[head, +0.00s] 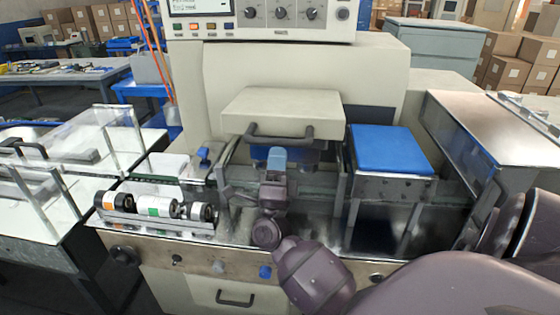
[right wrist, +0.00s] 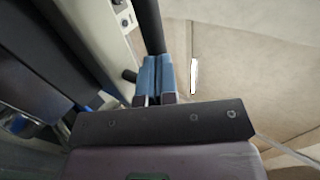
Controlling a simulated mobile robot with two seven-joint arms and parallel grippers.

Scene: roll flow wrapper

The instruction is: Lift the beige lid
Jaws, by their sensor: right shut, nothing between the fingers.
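The beige lid (head: 285,104) sits level on the front of the cream machine, with a black bar handle (head: 278,132) along its front edge. My right gripper (head: 277,156) is just below and in front of the handle in the head view, its blue fingers shut together and empty. In the right wrist view the blue fingertips (right wrist: 158,62) lie side by side, close to the dark handle bar (right wrist: 149,25). I cannot tell whether they touch it. A beige surface (right wrist: 235,70) fills the right of that view. My left gripper is not in view.
A blue-topped block (head: 390,150) stands right of the lid, and a metal cover (head: 490,120) lies farther right. Rolls (head: 155,207) sit in a front-left tray. A control panel (head: 265,18) is above. A drawer handle (head: 235,299) is low in front.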

